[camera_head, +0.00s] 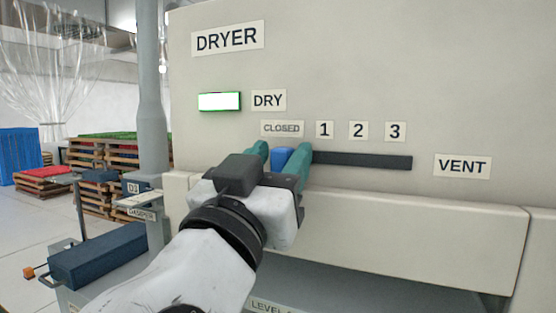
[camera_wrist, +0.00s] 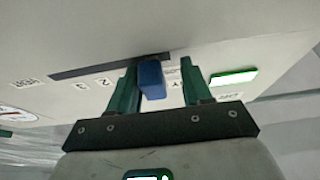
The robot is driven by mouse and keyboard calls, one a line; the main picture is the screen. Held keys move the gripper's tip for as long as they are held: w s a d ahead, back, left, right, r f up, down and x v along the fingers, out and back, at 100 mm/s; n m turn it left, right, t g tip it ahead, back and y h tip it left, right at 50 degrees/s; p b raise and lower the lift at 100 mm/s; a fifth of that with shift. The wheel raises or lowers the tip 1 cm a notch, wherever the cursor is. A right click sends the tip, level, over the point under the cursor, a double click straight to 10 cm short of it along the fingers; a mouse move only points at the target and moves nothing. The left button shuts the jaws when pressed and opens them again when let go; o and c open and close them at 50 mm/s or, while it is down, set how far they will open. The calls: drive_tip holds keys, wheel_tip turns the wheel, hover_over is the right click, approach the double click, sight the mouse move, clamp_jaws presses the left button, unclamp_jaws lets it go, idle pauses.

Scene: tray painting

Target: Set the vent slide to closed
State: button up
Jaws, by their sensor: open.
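The blue vent slide knob (camera_head: 282,157) stands at the left end of the dark slot (camera_head: 365,161), below the CLOSED label (camera_head: 282,128). The label "1" is to its right. My gripper (camera_head: 280,154) is at the panel with its green fingers open, one on each side of the knob. In the wrist view the knob (camera_wrist: 151,80) sits between the two fingers (camera_wrist: 159,84) of my gripper, with a small gap visible on its right side. Contact on the left side is hard to tell. My fingers hide part of the slot and labels.
The VENT label (camera_head: 462,166) is right of the slot. Labels 1, 2 and 3 (camera_head: 395,131) run above it. A lit white-green DRY indicator (camera_head: 219,101) is at upper left. A panel ledge (camera_head: 400,235) juts out below. A grey post (camera_head: 152,90) stands at left.

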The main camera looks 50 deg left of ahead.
drive_tip(key=b+v, duration=0.2)
drive_tip(key=v, duration=0.8)
drive_tip(key=shift+s+d+f, duration=0.15)
drive_tip(key=shift+s+f, duration=0.1)
drive_tip(key=shift+s, duration=0.05)
